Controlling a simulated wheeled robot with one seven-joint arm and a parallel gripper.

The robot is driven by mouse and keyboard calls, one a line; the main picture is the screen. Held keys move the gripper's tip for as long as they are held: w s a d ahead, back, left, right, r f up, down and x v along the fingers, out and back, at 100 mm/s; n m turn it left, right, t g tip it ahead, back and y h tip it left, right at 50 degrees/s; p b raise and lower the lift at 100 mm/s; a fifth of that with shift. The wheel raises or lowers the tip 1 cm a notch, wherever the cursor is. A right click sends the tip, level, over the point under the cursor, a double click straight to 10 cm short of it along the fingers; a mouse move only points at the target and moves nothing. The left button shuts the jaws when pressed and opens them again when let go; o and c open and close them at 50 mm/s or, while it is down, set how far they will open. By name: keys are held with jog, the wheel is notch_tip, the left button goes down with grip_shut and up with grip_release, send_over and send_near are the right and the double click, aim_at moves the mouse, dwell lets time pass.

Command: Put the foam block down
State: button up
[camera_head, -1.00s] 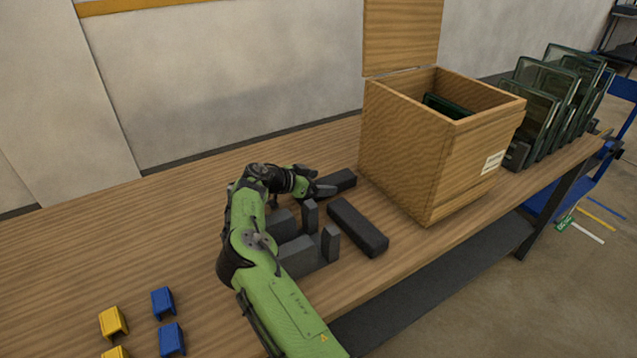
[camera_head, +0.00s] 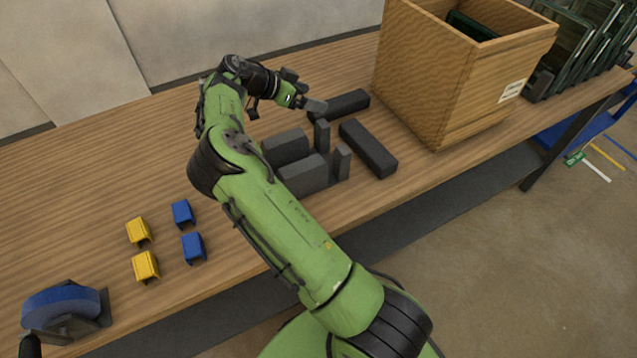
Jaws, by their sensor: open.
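A long dark grey foam block (camera_head: 345,103) lies flat on the wooden table, left of the wooden crate. My gripper (camera_head: 302,92) is open at the left end of this block. One fingertip is very close to that end; I cannot tell whether it touches. A second dark foam block (camera_head: 368,149) lies nearer the table's front edge, apart from the first. The far side of my gripper is partly hidden.
The open wooden crate (camera_head: 455,85) stands right of the blocks. A dark holder (camera_head: 305,176) with upright posts sits between my arm and the blocks. Yellow clips (camera_head: 139,231), blue clips (camera_head: 183,213) and a blue tape roll (camera_head: 62,305) lie front left. The table's back left is clear.

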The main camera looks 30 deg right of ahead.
jog(key=s+r+y, duration=0.1)
jog(key=s, duration=0.2)
jog(key=s+r+n+y, duration=0.1)
jog(key=s+r+y, duration=0.1)
jog(key=s, duration=0.1)
jog(key=s+r+n+y, duration=0.1)
jog(key=s+y, duration=0.1)
jog(key=s, duration=0.1)
jog(key=shift+s+r, duration=0.1)
jog(key=shift+r, duration=0.1)
jog(key=s+a+r+n+t+y, duration=0.2)
jog(key=s+a+n, duration=0.6)
jog(key=s, duration=0.5)
jog(key=s+a+r+n+t+y, duration=0.3)
jog(key=s+a+n, duration=0.4)
jog(key=s+a, duration=0.3)
jog(key=s+t+y, duration=0.1)
jog(key=s, duration=0.3)
jog(key=shift+n, duration=0.4)
